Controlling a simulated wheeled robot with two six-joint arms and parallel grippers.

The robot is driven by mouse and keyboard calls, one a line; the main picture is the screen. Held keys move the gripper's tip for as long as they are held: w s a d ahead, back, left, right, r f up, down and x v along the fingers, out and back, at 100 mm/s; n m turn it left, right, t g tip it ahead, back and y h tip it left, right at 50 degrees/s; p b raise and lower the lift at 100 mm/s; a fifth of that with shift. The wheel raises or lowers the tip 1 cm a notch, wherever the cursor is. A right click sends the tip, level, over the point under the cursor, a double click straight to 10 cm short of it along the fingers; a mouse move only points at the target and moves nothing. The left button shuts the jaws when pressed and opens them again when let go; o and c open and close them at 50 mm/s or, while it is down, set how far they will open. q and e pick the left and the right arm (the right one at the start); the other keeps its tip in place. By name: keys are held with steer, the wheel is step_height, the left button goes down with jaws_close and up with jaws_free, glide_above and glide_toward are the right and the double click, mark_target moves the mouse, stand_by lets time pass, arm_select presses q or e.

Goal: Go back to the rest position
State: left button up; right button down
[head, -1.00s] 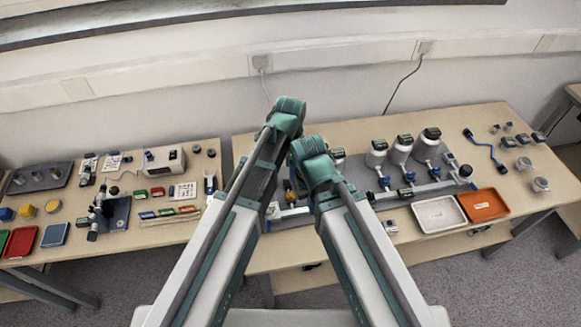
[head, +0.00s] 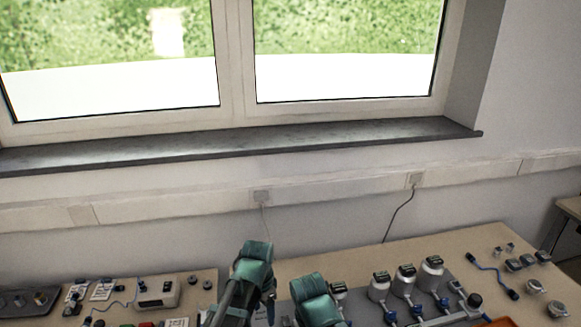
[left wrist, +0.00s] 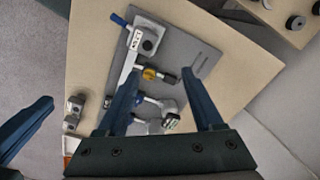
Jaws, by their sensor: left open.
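In the left wrist view my left gripper (left wrist: 160,72) is open, with two dark blue fingers apart and nothing between them. It hangs over a grey plate (left wrist: 205,62) on the table, which carries a pale rail with a round fitting (left wrist: 148,42), a yellow knob (left wrist: 150,73) and blue-handled parts. A further blue finger, seemingly of my right gripper (left wrist: 27,122), shows at the left edge; its jaw opening is hidden. In the head view both my arms show only as teal joints at the bottom, and their grippers are mostly hidden.
Several white canisters (head: 404,280) with dark tops stand on the right-hand table (head: 365,262). A blue cable (head: 494,280) and small metal parts lie farther right. A small device (head: 158,293) is on the left table. A wall and window sill (head: 250,142) are behind.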

arm_select(q)
steer(key=s+a+n, duration=0.6)
steer(key=a+n, duration=0.4)
steer(key=s+d+m+y, duration=0.1)
steer(key=s+d+m, duration=0.3)
steer(key=d, duration=0.7)
steer(key=shift+s+d+g, duration=0.25)
steer(key=shift+s+g, duration=0.05)
steer(key=shift+s, duration=0.3)
stand_by(0.4)
